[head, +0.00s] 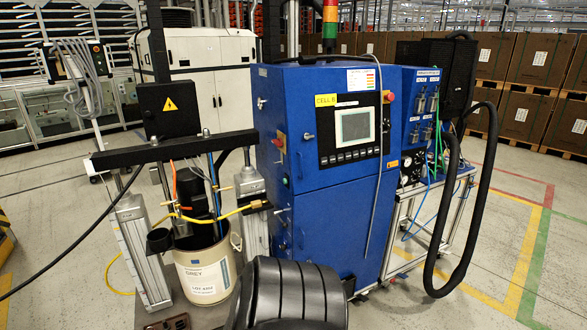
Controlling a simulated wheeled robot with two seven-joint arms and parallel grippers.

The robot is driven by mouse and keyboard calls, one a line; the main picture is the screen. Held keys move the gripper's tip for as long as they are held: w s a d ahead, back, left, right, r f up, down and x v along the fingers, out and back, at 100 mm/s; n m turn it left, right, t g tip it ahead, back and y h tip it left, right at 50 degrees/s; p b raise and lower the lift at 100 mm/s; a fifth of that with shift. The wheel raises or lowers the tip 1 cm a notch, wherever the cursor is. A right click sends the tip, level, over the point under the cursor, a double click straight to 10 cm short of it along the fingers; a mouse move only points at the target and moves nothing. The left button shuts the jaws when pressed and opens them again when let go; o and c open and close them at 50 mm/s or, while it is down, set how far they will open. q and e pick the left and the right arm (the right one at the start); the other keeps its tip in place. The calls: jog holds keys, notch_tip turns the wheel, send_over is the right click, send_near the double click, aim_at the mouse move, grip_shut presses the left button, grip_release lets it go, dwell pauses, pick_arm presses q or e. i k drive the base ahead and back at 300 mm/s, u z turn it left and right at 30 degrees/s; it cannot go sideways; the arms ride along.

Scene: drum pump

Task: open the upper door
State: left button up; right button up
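A blue cabinet (330,215) labelled "CELL B" stands in the middle of the head view. Its upper door (300,85) appears shut. A black control panel with a grey screen (354,125) is on the upper part of the front. A small metal latch or handle (262,103) shows near the upper left edge, and a red switch (280,142) lies below it. Which fitting belongs to the upper door I cannot tell for sure. Neither of my grippers is in view.
A drum (205,275) under a pump frame with hoses stands left of the cabinet, close to its side. A thick black hose (440,235) loops on the right. Brown crates (525,115) stand behind. Floor at right is clear.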

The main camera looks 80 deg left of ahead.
aim_at(339, 105)
jog(key=u, duration=0.9)
jog(key=i, duration=0.85)
jog(key=u, duration=0.95)
